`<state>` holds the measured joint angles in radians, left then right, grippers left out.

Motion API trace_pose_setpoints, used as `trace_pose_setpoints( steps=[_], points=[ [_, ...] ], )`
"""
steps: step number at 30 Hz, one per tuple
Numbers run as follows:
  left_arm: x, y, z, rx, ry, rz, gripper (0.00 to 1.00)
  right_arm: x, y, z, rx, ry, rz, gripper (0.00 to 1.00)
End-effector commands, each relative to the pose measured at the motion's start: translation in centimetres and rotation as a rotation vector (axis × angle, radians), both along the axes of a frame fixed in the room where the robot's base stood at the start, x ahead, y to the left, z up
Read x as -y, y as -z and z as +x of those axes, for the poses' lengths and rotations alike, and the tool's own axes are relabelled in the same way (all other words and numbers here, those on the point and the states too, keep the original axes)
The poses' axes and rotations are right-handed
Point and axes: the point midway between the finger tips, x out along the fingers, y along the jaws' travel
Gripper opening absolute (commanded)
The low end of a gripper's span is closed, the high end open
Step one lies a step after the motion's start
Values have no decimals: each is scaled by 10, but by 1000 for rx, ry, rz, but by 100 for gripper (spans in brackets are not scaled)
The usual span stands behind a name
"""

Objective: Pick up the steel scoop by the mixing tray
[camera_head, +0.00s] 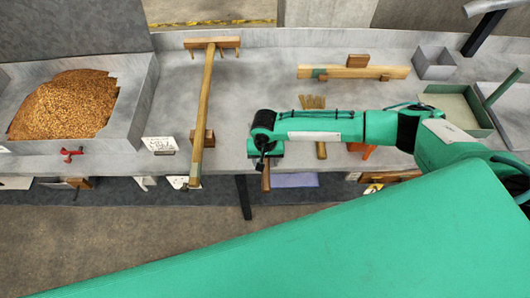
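My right arm comes in from the right, and its gripper (264,160) points down over the front edge of the grey table. A short brown wooden piece (266,180) shows just below the gripper; whether it is held or only lies behind the fingers cannot be told. The finger gap is too small and dark to read. No steel scoop can be clearly made out; the arm covers part of the table. A shallow tray with a pale green floor (460,104) stands at the right, partly behind my arm; whether it is the mixing tray is unclear. My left gripper is not in view.
A grey bin (146,99) holding brown grain (68,104) stands at the left. A long wooden rake (205,95) rests on a wooden block. A wooden bar (352,72) lies at the back, near a small grey box (434,63). Bare table lies between rake and bar.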

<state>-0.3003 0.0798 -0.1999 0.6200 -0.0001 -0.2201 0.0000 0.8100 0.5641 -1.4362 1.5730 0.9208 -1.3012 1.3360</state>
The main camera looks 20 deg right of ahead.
Motion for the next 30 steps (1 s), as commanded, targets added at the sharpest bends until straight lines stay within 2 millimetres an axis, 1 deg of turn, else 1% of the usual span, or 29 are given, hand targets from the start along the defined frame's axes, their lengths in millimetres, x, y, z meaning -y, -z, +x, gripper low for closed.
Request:
trace_pose_setpoints(
  steps=[3, 9, 10, 14, 15, 18, 30],
  points=[
    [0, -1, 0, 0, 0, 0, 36, 0, 8, 0, 0, 0, 0, 52],
    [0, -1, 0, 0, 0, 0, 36, 0, 9, 0, 0, -1, 0, 52],
    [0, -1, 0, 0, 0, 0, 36, 0, 9, 0, 0, -1, 0, 50],
    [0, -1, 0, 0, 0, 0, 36, 0, 9, 0, 0, -1, 0, 24],
    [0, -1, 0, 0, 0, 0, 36, 0, 9, 0, 0, -1, 0, 16],
    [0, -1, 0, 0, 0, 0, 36, 0, 9, 0, 0, -1, 0, 0],
    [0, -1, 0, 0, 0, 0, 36, 0, 8, 0, 0, 0, 0, 0]
  ],
)
